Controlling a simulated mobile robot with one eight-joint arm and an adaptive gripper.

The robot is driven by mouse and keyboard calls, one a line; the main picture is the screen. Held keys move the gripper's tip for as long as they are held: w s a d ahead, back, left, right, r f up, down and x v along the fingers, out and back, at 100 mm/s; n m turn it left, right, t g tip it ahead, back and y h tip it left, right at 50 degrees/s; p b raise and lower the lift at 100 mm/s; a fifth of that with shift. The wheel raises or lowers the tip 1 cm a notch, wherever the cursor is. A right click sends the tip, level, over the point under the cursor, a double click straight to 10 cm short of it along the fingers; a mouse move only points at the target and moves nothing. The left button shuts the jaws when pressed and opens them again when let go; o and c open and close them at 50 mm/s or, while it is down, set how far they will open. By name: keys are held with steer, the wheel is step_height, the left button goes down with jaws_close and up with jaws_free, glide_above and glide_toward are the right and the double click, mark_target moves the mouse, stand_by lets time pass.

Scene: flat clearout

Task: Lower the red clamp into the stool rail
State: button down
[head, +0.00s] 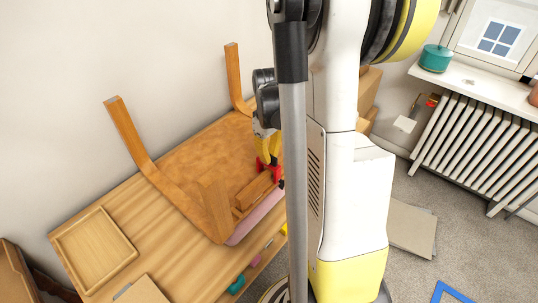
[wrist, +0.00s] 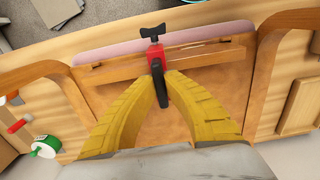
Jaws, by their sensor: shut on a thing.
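The red clamp (wrist: 154,58) has a black T-shaped screw handle and a black bar. My gripper (wrist: 161,84), with yellow fingers, is shut on the black bar in the wrist view. The upturned wooden stool (head: 205,150) lies on the bench with its legs up. Its rail (wrist: 110,70) runs across between two legs in the wrist view. The clamp overlaps the rail's middle there; whether it touches or straddles it I cannot tell. In the head view my gripper (head: 267,155) holds the clamp (head: 272,172) at the rail (head: 253,190), partly hidden by my column.
A pink strip (wrist: 185,34) lies along the stool's near edge. A wooden tray (head: 95,246) sits on the bench (head: 170,260) at left. Small coloured items, including a green-and-white spool (wrist: 45,147), lie by the stool. A radiator (head: 480,140) stands at right.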

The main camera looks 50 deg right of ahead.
steer(key=shift+f+b, duration=0.65)
steer(key=shift+f, duration=0.15)
steer(key=c, duration=1.5)
jaws_free()
steer(key=shift+c, duration=0.2)
steer(key=shift+r, duration=0.1)
step_height(320, 180, up, 12)
